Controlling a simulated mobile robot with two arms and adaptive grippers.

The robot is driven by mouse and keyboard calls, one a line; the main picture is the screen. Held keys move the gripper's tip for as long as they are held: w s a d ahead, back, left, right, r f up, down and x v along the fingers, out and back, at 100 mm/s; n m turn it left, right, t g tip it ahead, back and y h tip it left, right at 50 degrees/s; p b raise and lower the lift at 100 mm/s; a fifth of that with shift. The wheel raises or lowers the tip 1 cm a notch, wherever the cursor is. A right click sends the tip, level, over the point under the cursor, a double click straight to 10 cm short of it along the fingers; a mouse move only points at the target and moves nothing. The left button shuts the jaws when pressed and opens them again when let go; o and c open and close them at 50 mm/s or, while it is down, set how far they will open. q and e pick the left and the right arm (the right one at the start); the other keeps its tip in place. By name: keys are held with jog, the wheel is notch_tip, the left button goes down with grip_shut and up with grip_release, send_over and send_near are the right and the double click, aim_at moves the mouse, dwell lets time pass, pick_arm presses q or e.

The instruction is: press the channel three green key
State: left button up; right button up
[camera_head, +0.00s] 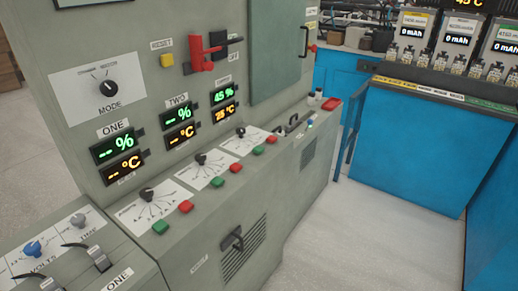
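Three green keys sit along the front edge of the grey cabinet's sloping ledge, each beside a red key. The farthest green key (258,150), in line with the third display column, is small and pairs with a red key (271,139). The middle green key (218,182) and the nearest green key (160,227) stand closer to me. The displays for ONE (116,147) and TWO (179,113) show dashes. Neither of my grippers shows.
Black knobs (201,159) on white dials stand behind the keys. A black handle (231,239) and vents mark the cabinet front. A red lever (201,55) and a MODE knob (108,88) are above. Open floor (345,235) lies right, before a blue bench (415,145).

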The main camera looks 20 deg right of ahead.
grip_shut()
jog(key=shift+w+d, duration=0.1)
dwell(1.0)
